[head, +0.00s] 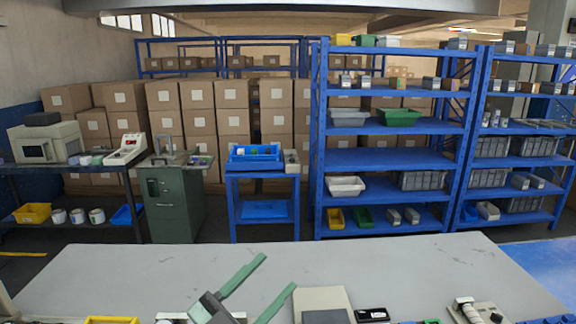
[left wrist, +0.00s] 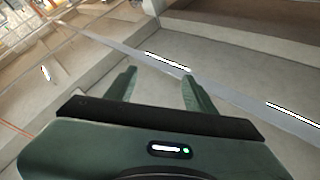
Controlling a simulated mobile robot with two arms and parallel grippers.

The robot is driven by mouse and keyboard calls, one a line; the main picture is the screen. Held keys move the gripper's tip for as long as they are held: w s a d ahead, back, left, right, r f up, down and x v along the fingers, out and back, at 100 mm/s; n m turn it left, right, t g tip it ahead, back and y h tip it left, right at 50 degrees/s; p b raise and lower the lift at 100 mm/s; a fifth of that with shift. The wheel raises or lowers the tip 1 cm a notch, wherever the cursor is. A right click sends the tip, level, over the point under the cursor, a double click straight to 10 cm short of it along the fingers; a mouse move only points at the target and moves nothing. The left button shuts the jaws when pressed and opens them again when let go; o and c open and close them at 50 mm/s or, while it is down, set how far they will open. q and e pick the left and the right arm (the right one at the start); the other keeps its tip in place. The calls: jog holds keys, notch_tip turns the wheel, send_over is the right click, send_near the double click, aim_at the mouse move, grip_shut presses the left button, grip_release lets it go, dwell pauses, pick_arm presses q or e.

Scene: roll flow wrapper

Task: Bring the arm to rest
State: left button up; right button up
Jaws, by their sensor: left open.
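My left gripper (head: 262,288) shows at the bottom of the head view, above the near part of the grey table (head: 150,268). Its two green fingers are spread apart with nothing between them, and they point up and to the right. In the left wrist view the same gripper (left wrist: 160,88) is open and empty, with ceiling beams and lights behind it. My right gripper does not show in either view.
Along the table's near edge lie a yellow bin (head: 110,320), a beige device (head: 322,302), a black phone-like item (head: 372,314) and a small device (head: 477,312). The table's middle is clear. Blue shelves (head: 395,160), a green cabinet (head: 170,200) and stacked boxes stand behind.

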pick_arm(q)
jog(key=w+a+f+n+t+y, duration=0.1)
jog(key=a+f+n+t+y, duration=0.1)
jog(key=a+f+n+y, duration=0.45)
jog(key=w+a+f+n+t+y, duration=0.1)
jog(key=a+f+n+t+y, duration=0.15)
jog(key=a+n+y, duration=0.65)
jog(key=s+a+f+g+y, duration=0.3)
jog(key=s+f+g, duration=0.3)
jog(key=f, duration=0.5)
jog(key=s+d+f+m+g+h, duration=0.1)
jog(key=s+f+g, duration=0.45)
jog(key=s, duration=0.45)
jog(key=s+f+m+g+h, duration=0.1)
jog(key=s+f+g, duration=0.5)
jog(key=s, duration=0.4)
notch_tip(320, 180, down, 26)
jog(key=s, duration=0.1)
jog(key=s+a+f+g, duration=0.1)
jog(key=s+a+f, duration=0.1)
jog(key=s+f, duration=1.5)
jog(key=shift+s+a+f+m, duration=0.25)
jog(key=shift+a+f+m, duration=0.05)
jog(key=shift+m, duration=0.05)
